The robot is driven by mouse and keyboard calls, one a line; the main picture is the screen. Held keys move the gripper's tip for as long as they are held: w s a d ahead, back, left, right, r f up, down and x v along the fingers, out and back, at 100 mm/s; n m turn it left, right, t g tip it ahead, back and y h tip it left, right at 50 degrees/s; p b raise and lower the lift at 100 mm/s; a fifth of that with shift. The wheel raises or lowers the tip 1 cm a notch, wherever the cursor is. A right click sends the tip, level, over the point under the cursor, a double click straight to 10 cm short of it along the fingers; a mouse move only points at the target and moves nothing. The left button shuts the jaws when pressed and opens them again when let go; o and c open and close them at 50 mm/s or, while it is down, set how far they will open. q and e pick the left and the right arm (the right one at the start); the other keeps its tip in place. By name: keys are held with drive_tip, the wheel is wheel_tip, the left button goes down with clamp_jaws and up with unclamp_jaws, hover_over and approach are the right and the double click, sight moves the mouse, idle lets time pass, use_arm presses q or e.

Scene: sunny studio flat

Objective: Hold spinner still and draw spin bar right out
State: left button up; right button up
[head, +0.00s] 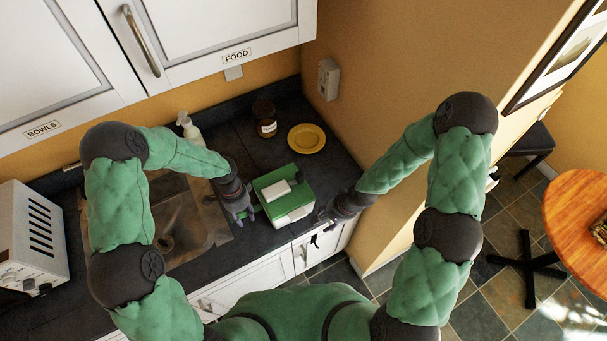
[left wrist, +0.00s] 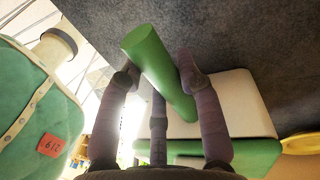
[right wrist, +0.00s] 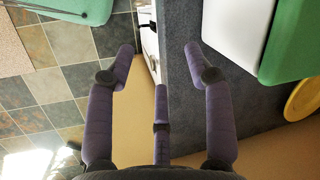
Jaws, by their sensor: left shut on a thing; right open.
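The spinner (head: 284,194) is a green and white box with a white block on top, on the dark counter. It also shows in the left wrist view (left wrist: 236,100) and the right wrist view (right wrist: 236,32). My left gripper (head: 245,212) is at its left side, shut on a green round bar (left wrist: 152,58), apparently the spin bar. The bar's far end is free; whether its other end sits inside the spinner is hidden. My right gripper (head: 323,219) is open and empty beside the spinner's right front corner, apart from it, over the counter's front edge (right wrist: 160,55).
A yellow plate (head: 306,138) and a brown jar (head: 264,118) stand behind the spinner. A wall (head: 390,90) closes the counter's right side.

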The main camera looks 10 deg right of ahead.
drive_tip(key=w+d+r+m, duration=0.2)
drive_tip(key=w+r, duration=0.1)
drive_tip(key=w, duration=0.2)
drive_tip(key=m+g+h, duration=0.1)
drive_tip(key=m+h, duration=0.3)
approach(298, 174)
drive_tip(key=shift+w+d+f, duration=0.1)
drive_tip(key=shift+d+f, duration=0.05)
drive_tip(key=shift+f, duration=5.3)
drive_tip(key=c, duration=1)
drive_tip(key=shift+c, duration=0.2)
